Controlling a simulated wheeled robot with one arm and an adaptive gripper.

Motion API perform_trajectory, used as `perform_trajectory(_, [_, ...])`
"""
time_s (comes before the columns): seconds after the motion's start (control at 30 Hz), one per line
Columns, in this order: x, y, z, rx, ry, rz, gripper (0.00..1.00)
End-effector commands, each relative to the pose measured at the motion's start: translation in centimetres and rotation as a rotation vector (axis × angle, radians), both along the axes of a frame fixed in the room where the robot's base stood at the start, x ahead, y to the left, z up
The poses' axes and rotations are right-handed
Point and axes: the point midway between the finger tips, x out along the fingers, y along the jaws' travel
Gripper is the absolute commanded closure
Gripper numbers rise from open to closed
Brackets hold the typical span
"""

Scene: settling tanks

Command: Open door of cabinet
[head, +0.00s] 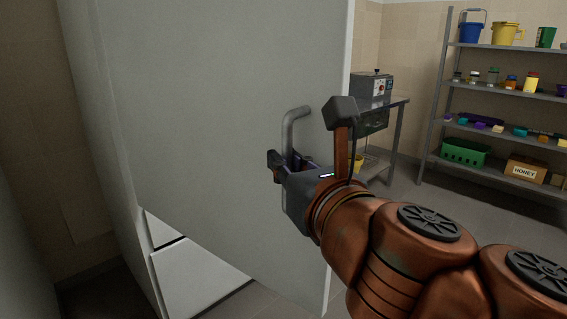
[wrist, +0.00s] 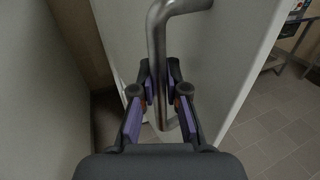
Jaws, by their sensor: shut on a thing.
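The cabinet door (head: 220,130) is a large pale grey panel that fills the left half of the head view. It stands swung out from the cabinet (head: 85,110), and a white lower part (head: 195,280) shows below it at the left. A metal bar handle (head: 289,125) is on the door near its right edge. The handle also shows in the wrist view (wrist: 157,45), running down between the fingers. My gripper (head: 283,163) is at the handle's lower part, its purple-padded fingers (wrist: 160,88) shut around the bar. The far finger is partly hidden in the head view.
A metal shelf rack (head: 500,95) with buckets, jars, a green crate and a honey box stands at the right. A small table (head: 385,125) with a grey machine (head: 372,88) stands behind the door. Tiled floor (head: 400,215) is open between them.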

Motion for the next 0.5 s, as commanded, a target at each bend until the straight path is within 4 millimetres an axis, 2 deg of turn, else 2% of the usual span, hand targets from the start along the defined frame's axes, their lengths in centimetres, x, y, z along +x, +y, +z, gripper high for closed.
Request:
perform_trajectory(0.03, [0.01, -0.31, 0.61, 0.005, -0.012, -0.006, 1.00])
perform_trajectory(0.17, [0.00, -0.30, 0.63, 0.005, -0.013, -0.005, 1.00])
perform_trajectory(0.2, [0.00, -0.30, 0.62, 0.005, -0.013, -0.005, 0.85])
perform_trajectory(0.43, [-0.02, -0.13, 0.37, 0.003, -0.008, -0.001, 0.61])
perform_trajectory(0.5, [-0.03, -0.08, 0.32, 0.003, -0.006, 0.000, 0.61])
